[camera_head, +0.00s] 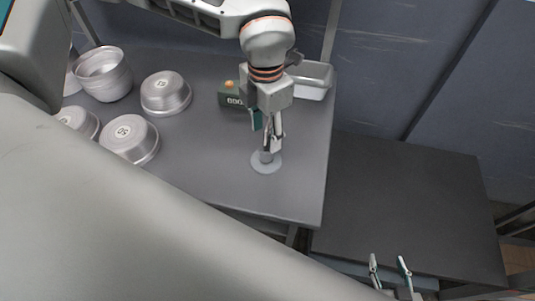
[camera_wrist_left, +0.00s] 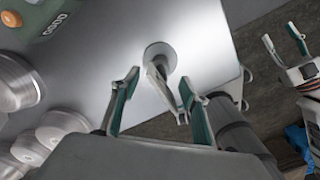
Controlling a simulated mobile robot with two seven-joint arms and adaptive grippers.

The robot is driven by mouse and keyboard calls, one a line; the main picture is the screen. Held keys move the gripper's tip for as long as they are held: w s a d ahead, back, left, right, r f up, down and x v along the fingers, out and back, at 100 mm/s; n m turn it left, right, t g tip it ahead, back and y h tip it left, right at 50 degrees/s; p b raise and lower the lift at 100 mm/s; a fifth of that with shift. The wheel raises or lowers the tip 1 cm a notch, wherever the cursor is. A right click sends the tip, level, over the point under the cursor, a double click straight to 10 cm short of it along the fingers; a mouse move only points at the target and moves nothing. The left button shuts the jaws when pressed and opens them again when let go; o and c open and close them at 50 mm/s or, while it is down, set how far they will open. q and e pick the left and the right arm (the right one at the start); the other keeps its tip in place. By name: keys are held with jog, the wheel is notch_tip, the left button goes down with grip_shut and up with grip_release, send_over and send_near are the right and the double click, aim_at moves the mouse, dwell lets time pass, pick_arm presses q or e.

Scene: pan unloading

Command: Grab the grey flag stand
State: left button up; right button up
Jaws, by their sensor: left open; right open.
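The grey flag stand (camera_head: 266,166) stands upright near the front right of the grey table, with a round flat base and a short post. In the left wrist view the stand (camera_wrist_left: 160,53) shows its base just beyond my fingers, and its post points back between them. My left gripper (camera_head: 267,135) is open, right above the stand, and hides the upper post in the head view. In the left wrist view my left gripper (camera_wrist_left: 159,82) has a finger on either side of the post, with gaps. My right gripper (camera_head: 388,261) is open and empty, off to the lower right.
Several metal pans (camera_head: 130,138) stand on the left of the table (camera_head: 210,175). A green box (camera_head: 232,95) with an orange button and a metal tray (camera_head: 312,80) are behind the stand. A lower dark surface (camera_head: 400,205) to the right is bare.

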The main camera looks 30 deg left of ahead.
aim_at(266, 148)
pick_arm(q)
notch_tip(266, 148, down, 6)
jog(key=shift+f+p, duration=0.15)
jog(key=shift+p, duration=0.15)
grip_shut()
